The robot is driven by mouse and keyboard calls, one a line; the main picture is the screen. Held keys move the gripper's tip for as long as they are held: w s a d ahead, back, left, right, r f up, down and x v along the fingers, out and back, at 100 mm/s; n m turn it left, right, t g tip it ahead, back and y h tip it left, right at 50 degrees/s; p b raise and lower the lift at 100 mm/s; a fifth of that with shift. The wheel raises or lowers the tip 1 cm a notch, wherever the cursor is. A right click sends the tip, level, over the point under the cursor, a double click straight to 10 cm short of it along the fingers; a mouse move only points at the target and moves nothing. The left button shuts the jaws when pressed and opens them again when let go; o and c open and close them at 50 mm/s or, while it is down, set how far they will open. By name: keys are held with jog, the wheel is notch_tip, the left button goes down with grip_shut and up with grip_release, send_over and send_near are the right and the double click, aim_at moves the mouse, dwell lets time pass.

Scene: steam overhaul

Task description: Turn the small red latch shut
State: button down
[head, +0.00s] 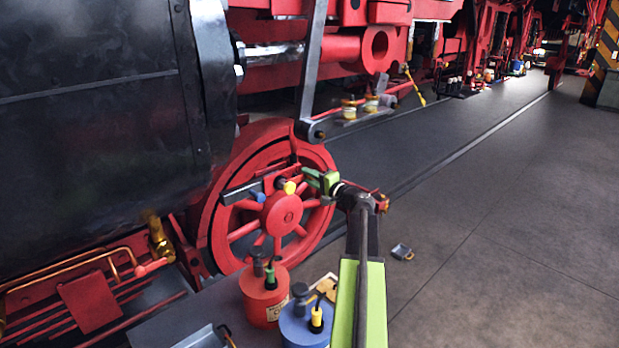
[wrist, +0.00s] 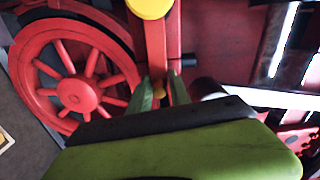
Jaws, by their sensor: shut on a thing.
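The small red latch shows in the wrist view as a narrow red bar (wrist: 155,45) running from a round yellow knob (wrist: 150,7) down between my fingers. My gripper (wrist: 160,84) has one green finger on each side of the bar's lower end and is shut on it. In the head view my gripper (head: 313,178) is in front of the red spoked wheel, just right of the yellow knob (head: 289,187). The latch is hard to make out there. A small yellow spot (wrist: 159,92) shows between the fingers.
A dark bar (head: 238,193) with a blue knob (head: 257,191) crosses the red wheel (head: 222,234). A grey rod (head: 312,65) hangs above. A red can (head: 262,303) and a blue can (head: 300,328) stand below. The floor at right is mostly clear.

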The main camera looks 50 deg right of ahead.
jog(key=shift+f, duration=0.15)
jog(key=c, duration=1.4)
grip_release()
jog(key=shift+o, duration=0.2)
jog(key=s+a, duration=0.1)
jog(key=s, duration=1.6)
jog(key=shift+s, duration=0.25)
jog(key=shift+a, duration=0.15)
